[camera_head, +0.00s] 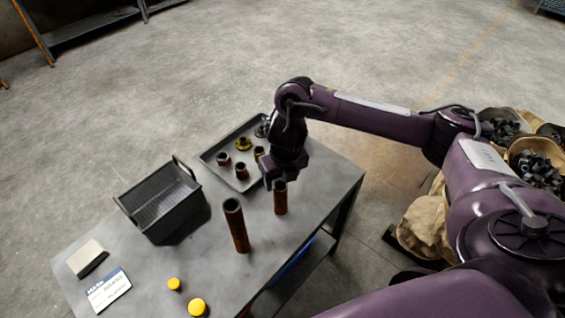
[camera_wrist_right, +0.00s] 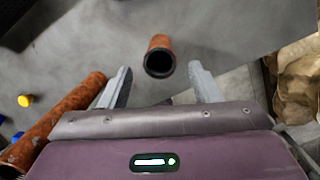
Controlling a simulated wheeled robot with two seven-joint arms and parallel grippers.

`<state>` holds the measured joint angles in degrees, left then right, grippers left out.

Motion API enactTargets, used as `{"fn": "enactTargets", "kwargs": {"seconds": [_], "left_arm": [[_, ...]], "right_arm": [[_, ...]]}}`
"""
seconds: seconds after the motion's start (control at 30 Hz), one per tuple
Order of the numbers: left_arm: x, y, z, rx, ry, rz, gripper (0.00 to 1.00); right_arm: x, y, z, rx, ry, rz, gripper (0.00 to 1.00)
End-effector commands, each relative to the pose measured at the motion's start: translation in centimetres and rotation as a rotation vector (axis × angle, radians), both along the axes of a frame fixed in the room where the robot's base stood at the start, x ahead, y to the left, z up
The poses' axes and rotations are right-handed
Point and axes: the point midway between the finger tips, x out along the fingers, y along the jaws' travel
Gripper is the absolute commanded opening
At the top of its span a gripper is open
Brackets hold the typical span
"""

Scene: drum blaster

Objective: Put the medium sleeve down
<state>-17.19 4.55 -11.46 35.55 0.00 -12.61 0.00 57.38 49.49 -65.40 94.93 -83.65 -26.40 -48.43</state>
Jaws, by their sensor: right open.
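The medium sleeve (camera_head: 281,198), a rusty brown tube, stands upright on the grey table near its right edge. In the right wrist view the sleeve (camera_wrist_right: 160,58) shows its dark open end just beyond and between the two fingertips. My right gripper (camera_head: 276,180) is open, close by the top of the sleeve; its fingers (camera_wrist_right: 162,80) show a gap on both sides and hold nothing. A taller rusty sleeve (camera_head: 236,226) stands nearer on the table; it also shows at the left of the wrist view (camera_wrist_right: 55,120). My left gripper is not in view.
A grey tray (camera_head: 214,158) with several short sleeves and yellow-based parts lies behind the gripper. A black basket (camera_head: 162,204) stands at left. Two yellow caps (camera_head: 197,307), a pale block (camera_head: 87,257) and a label card (camera_head: 109,290) lie in front. Sacks of dark parts (camera_head: 430,215) stand right.

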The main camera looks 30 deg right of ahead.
Motion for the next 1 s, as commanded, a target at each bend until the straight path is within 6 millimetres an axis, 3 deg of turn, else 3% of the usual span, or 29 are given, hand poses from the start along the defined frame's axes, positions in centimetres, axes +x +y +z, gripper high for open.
{"fn": "enactTargets", "kwargs": {"seconds": [0.03,0.1,0.3,1.0], "left_arm": [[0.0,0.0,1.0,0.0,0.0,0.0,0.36],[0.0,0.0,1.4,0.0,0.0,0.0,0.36],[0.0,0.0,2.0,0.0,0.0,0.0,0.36],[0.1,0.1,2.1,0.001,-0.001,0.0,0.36]], "right_arm": [[0.0,-0.1,1.7,-0.003,-0.005,0.002,0.57],[-0.3,0.0,2.8,-0.001,-0.003,0.001,0.57],[-0.6,0.0,4.5,-0.001,-0.001,0.0,0.57],[-0.8,0.1,4.7,0.0,0.002,0.0,0.57]]}}
